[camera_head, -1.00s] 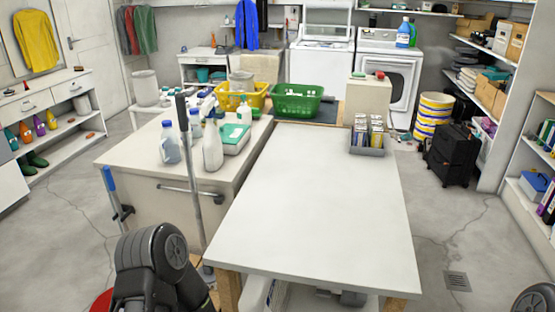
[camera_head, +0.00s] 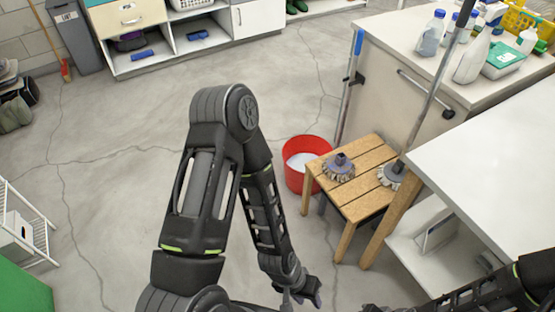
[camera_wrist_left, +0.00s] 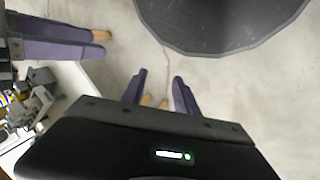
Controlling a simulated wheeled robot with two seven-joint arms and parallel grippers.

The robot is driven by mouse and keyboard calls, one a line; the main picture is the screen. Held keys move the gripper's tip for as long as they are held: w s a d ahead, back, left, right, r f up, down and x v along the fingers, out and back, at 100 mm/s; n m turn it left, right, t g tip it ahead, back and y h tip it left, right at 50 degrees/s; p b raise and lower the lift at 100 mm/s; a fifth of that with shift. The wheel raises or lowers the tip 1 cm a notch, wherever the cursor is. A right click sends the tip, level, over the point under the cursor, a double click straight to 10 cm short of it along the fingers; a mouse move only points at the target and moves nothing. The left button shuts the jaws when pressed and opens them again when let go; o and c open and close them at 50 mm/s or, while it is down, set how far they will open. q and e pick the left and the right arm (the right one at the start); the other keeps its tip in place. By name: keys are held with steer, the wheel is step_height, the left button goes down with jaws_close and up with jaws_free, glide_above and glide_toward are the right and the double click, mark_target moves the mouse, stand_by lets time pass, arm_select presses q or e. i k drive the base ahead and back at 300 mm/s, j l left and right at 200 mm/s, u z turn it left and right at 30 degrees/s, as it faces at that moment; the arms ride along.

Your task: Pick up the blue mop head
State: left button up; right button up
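A mop head with a blue-purple socket and pale strands (camera_head: 340,167) lies on the wooden stool (camera_head: 356,148) in the head view. A second, greyish mop head (camera_head: 391,174) is at the foot of a long grey pole beside it. My left gripper (camera_head: 303,292) is low in the head view, in front of the stool and apart from it. In the left wrist view its fingers (camera_wrist_left: 160,84) are spread, with nothing between them. My right arm enters at the lower right of the head view; its gripper is mostly cut off. Purple fingers show at the wrist view's upper left.
A red bucket (camera_head: 305,160) stands on the floor just left of the stool. The white table (camera_head: 500,165) and the counter with bottles (camera_head: 400,100) close off the right. Two blue items (camera_head: 143,55) lie in the low cabinet at the back. The floor at left is open.

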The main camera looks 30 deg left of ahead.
mark_target(339, 164)
steer(key=u, duration=0.45)
steer(key=i+j, duration=0.15)
steer(key=i, duration=0.25)
steer(key=i+j+z, duration=0.1)
steer(key=i, duration=0.3)
steer(key=i+j, duration=0.2)
steer(key=i, duration=0.2)
steer(key=z, duration=1.45)
